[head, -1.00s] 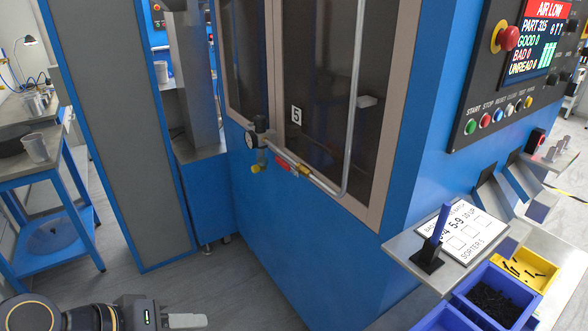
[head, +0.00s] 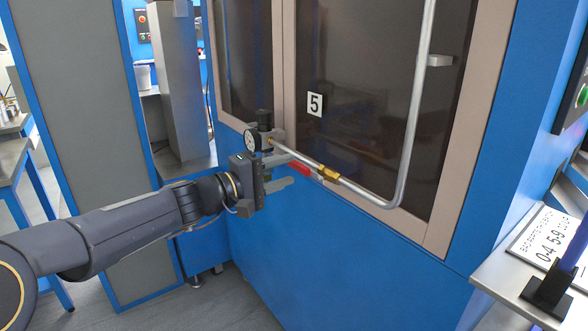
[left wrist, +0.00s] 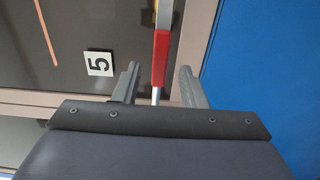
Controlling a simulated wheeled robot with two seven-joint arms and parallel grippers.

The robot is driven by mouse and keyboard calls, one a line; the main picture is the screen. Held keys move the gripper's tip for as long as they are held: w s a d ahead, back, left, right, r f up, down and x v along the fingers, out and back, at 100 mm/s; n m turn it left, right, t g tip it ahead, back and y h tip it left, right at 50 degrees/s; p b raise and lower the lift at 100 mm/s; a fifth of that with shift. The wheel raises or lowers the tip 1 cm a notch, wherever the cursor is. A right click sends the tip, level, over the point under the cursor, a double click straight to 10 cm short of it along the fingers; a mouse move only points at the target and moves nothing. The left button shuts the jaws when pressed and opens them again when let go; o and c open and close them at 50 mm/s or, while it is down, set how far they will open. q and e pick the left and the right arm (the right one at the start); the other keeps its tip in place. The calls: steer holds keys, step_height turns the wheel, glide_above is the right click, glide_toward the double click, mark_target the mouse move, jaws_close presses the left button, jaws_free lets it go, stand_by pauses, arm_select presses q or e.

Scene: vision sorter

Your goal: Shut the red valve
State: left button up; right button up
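The red valve handle (head: 300,167) lies along the silver air pipe, beside its brass body (head: 328,174), on the front of the blue cabinet. My left gripper (head: 287,171) is open, with its fingertips just short of the handle in the head view. In the left wrist view the red handle (left wrist: 161,58) shows between and beyond the two spread fingers (left wrist: 160,85). Nothing is held, and I cannot tell whether a finger touches the pipe. My right gripper is in neither view.
A pressure gauge (head: 252,140) and regulator sit close above the left gripper. The silver pipe (head: 408,130) bends up across the dark cabinet window. A shelf (head: 500,275) with a sign and a blue-and-black stand juts out at the right. The floor in front is clear.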

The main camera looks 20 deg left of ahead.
arm_select(q)
steer(key=shift+x, duration=1.3)
jaws_close()
